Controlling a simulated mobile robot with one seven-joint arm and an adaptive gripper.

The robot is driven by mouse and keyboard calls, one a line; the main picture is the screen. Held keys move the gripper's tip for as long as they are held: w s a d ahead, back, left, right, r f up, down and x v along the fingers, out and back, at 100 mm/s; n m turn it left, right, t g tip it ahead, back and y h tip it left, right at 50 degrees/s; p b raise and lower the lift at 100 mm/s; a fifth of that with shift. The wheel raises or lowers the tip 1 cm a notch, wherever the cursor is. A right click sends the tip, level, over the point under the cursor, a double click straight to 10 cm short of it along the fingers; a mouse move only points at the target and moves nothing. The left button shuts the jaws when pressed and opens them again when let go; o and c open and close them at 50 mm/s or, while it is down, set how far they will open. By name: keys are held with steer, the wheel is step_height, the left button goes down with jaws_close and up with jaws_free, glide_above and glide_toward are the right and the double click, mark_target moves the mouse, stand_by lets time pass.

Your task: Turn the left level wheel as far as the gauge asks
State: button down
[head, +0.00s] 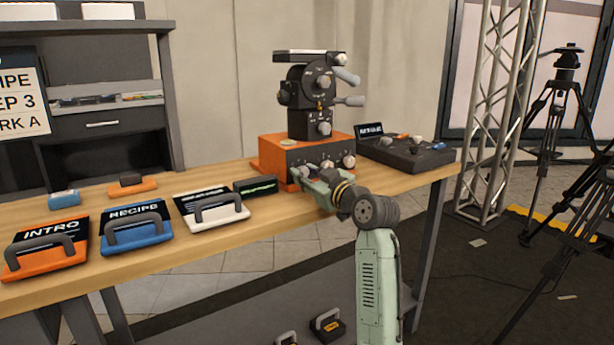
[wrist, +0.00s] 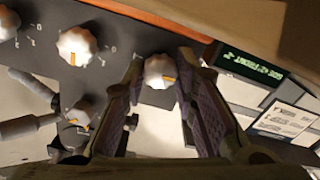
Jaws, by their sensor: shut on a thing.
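The left level wheel (wrist: 159,70) is a pale ribbed knob with an orange mark, on the dark front panel of the orange-topped base (head: 272,152). In the head view my gripper (head: 309,179) covers most of that wheel. The gauge (wrist: 262,66) is a small dark display with green text beside the base; it also shows in the head view (head: 256,185). Its text is tilted and too small to read surely.
Beside the held wheel are a middle wheel (wrist: 77,45) and a far wheel (wrist: 8,22). A dark tripod head (head: 312,90) stands on the base. A control box (head: 405,155) is at right; orange, blue and white handled plates (head: 137,230) lie at left.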

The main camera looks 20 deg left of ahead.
steer(key=c, duration=1.6)
jaws_free()
steer(key=v, duration=1.2)
